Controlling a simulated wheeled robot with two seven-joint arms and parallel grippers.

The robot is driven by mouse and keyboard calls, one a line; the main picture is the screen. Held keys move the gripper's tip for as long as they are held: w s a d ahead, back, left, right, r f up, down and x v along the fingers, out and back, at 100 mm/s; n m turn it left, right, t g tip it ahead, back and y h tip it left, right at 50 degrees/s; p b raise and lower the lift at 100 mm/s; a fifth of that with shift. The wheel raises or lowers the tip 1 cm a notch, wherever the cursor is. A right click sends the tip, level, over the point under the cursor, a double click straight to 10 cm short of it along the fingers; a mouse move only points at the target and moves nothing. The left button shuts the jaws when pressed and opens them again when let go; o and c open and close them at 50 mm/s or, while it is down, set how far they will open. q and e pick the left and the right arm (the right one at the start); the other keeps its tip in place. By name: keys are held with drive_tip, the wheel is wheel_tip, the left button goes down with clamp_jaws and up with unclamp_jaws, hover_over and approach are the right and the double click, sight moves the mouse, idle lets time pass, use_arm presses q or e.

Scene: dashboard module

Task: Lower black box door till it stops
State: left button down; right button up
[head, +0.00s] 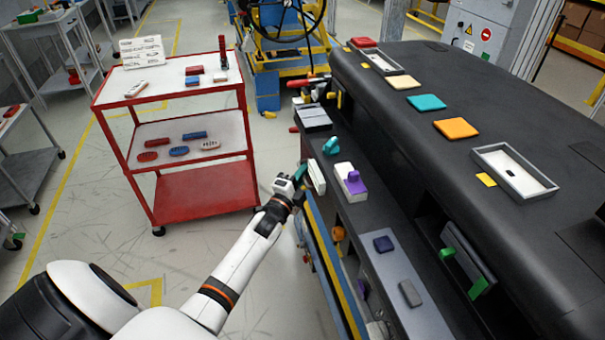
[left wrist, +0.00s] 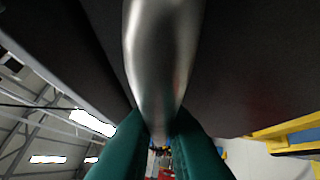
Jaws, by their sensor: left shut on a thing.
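The black dashboard module (head: 500,130) fills the right of the head view. My left gripper (head: 299,172) is at its left edge, beside a white block (head: 317,178). In the left wrist view, its two dark green fingers are shut on a smooth silvery metal handle (left wrist: 160,60). A dark surface (left wrist: 230,60) lies behind the handle. I cannot tell which door the handle belongs to; the black box door is not clearly identifiable. My right gripper is not in view.
A red trolley (head: 205,188) with small parts stands left of my arm. On the module's shelf are a purple-topped white block (head: 351,184) and a teal knob (head: 331,146). A recess farther right holds a dark panel with green parts (head: 480,288). Floor between trolley and module is open.

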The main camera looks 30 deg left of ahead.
use_arm(q)
drive_tip(key=shift+f, duration=0.1)
drive_tip(key=s+a+f+n+t+y+b, duration=0.3)
drive_tip(key=s+a+f+n+b, duration=0.1)
drive_tip(key=b, duration=0.8)
drive_tip(key=shift+s+f+n, duration=0.4)
drive_tip(key=shift+f+n, duration=0.15)
drive_tip(key=shift+n, duration=0.35)
drive_tip(key=c, duration=1.5)
unclamp_jaws()
drive_tip(key=v, duration=1.2)
